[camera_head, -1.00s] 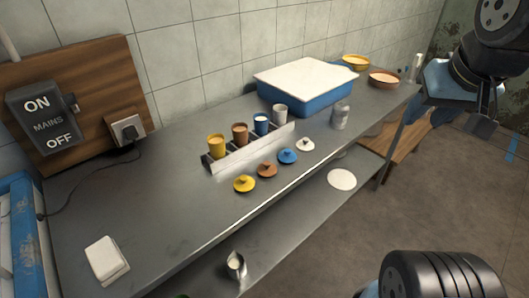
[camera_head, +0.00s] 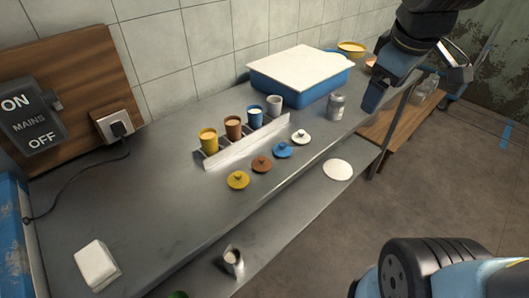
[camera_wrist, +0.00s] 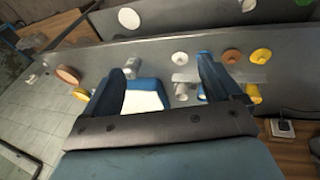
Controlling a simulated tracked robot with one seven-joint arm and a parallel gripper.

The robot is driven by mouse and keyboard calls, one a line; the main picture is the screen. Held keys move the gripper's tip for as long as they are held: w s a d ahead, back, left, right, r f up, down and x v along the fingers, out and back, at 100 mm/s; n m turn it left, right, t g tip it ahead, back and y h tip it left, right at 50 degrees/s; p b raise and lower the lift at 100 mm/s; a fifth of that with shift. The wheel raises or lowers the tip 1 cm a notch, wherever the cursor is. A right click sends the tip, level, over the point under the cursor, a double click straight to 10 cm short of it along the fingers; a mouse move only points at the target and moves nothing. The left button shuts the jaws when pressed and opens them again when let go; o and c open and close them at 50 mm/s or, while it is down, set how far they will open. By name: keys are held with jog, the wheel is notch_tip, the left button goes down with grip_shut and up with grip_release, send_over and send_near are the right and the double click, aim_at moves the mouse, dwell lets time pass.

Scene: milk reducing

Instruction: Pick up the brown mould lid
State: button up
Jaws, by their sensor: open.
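The brown mould lid (camera_head: 261,164) lies on the metal bench, between the yellow lid (camera_head: 237,180) and the blue lid (camera_head: 282,150). The white lid (camera_head: 301,137) is beyond the blue one. In the wrist view the brown lid (camera_wrist: 232,55) is at the upper right, just right of my right-hand finger. My gripper (camera_head: 417,84) is open and empty, high at the right end of the bench and well away from the lid. In the wrist view my gripper (camera_wrist: 160,66) has its two fingers wide apart.
A rack (camera_head: 250,142) holding yellow, brown, blue and white cups stands behind the lids. A blue tub (camera_head: 300,86) with a white cover and a metal canister (camera_head: 337,106) stand farther right. A white block (camera_head: 97,265) lies at the near left. The bench's left part is mostly clear.

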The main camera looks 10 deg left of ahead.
jog(key=shift+o, duration=0.2)
jog(key=w+a+f+n+g, duration=0.1)
jog(key=w+a+f+n, duration=0.1)
jog(key=a+n, duration=0.4)
jog(key=w+a+f+n+g, duration=0.1)
jog(key=w+a+f+n, duration=0.2)
jog(key=a+n, duration=0.2)
jog(key=n, duration=0.2)
jog(key=shift+w+a+f+n, duration=0.25)
jog(key=shift+a+f+n, duration=0.05)
jog(key=shift+a, duration=0.1)
jog(key=n+g, duration=0.2)
jog(key=n, duration=1.2)
send_over(262, 157)
notch_tip(262, 157, down, 8)
jog(key=f, duration=0.7)
jog(key=shift+a+f, duration=0.35)
jog(key=shift+f, duration=0.05)
jog(key=f, duration=0.4)
jog(key=shift+s+d, duration=0.2)
jog(key=shift+d, duration=0.1)
jog(key=shift+f, duration=0.75)
jog(key=shift+w, duration=0.1)
jog(key=c, duration=1.1)
